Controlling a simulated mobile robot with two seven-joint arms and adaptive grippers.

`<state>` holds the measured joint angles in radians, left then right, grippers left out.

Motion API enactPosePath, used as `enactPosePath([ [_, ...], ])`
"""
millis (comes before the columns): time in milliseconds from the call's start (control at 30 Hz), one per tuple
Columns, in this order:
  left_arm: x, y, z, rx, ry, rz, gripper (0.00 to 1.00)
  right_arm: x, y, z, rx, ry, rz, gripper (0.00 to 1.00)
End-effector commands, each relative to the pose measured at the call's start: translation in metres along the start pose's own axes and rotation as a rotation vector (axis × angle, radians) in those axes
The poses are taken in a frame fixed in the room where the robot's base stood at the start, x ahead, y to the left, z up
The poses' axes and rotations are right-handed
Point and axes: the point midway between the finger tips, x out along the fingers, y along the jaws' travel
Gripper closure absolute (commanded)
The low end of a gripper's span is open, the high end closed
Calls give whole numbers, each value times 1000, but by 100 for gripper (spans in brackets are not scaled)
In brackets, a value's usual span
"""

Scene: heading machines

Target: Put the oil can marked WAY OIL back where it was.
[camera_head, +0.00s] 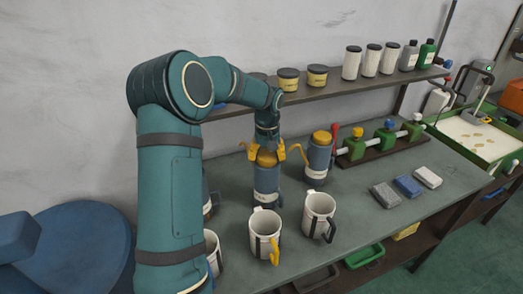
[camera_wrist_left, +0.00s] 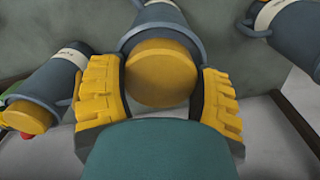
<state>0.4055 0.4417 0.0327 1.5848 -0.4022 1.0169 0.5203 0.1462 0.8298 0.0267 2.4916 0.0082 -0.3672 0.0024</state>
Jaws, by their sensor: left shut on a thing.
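My left gripper (camera_head: 266,154) is shut on the yellow top of a blue-grey oil can (camera_head: 266,183) with a white label band. The can is upright; I cannot tell whether its base touches the bench. In the left wrist view its round yellow cap (camera_wrist_left: 160,72) sits between the two yellow fingers. A similar can (camera_head: 318,160) with a yellow cap and spout stands to its right. A third can (camera_head: 207,198) is mostly hidden behind my left arm. The label lettering is too small to read. My right gripper is out of view.
Two white mugs (camera_head: 265,236) (camera_head: 319,215) stand in front of the cans; another (camera_head: 213,252) is partly behind my arm. A shelf (camera_head: 345,88) with tins and bottles runs behind. Several blocks (camera_head: 408,186) lie to the right. The bench (camera_head: 360,225) is clear at front right.

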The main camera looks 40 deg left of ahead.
Motion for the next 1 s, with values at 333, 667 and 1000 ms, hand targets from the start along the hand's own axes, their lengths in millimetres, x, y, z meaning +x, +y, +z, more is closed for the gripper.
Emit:
enactPosePath([
  [333, -1, -9, -23, -3, 2, 1, 77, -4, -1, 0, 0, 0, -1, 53],
  [667, 6, -17, -40, -1, 0, 1, 77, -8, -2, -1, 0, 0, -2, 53],
  [1000, 11, -16, -40, 0, 1, 1, 77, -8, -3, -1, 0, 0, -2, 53],
])
